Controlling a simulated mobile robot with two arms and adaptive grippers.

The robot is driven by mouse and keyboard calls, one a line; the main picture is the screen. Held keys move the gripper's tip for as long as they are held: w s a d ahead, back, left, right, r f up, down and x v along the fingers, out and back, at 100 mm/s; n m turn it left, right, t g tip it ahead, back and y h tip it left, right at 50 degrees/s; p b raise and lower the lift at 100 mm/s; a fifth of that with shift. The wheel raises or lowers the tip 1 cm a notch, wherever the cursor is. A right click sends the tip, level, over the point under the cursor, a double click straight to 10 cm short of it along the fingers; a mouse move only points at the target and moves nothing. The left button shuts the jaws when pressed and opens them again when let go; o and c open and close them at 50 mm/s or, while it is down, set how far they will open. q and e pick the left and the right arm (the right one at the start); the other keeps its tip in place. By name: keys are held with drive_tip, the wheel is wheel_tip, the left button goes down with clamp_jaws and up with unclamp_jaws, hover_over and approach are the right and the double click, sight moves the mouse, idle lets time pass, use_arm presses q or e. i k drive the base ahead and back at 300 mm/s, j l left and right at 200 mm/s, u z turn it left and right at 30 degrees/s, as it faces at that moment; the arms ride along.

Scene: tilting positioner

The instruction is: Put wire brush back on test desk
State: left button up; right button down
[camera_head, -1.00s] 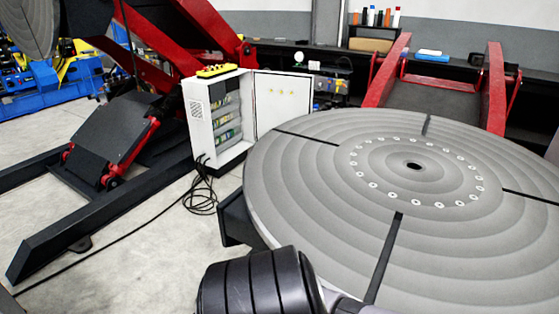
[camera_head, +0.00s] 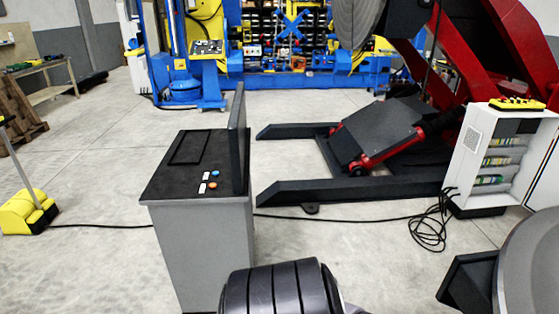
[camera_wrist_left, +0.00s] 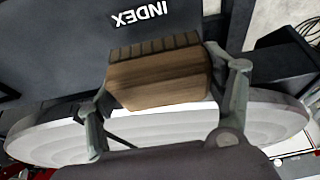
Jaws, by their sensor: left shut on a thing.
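My left gripper (camera_wrist_left: 160,88) is shut on the wire brush (camera_wrist_left: 158,80). The brush shows a brown wooden block with a dark ridged edge along its top, between the two fingers in the left wrist view. Neither the brush nor the gripper's fingers show in the head view. A grey desk-like console (camera_head: 200,245) with a black top, an upright dark panel and a few small buttons stands left of centre; it may be the test desk, but no label confirms this. My right gripper is in neither view.
The large grey round table (camera_head: 535,265) is at the lower right. A white open electrical cabinet (camera_head: 497,150) stands behind it. A red tilting machine (camera_head: 480,70) is at the right. Cables (camera_head: 432,225) lie on the floor. A workbench (camera_head: 40,80) is far left.

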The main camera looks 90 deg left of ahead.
sight(174, 183)
drive_tip(key=j+u, duration=0.15)
drive_tip(key=u, duration=0.25)
drive_tip(key=j+u, duration=0.15)
drive_tip(key=u, duration=0.25)
drive_tip(key=j+u, duration=0.15)
drive_tip(key=u, duration=0.25)
drive_tip(key=j+u, duration=0.15)
drive_tip(key=u, duration=0.25)
drive_tip(key=i+j+u, duration=0.1)
drive_tip(key=u, duration=0.3)
drive_tip(key=i+j+u, duration=0.55)
drive_tip(key=i+j, duration=0.3)
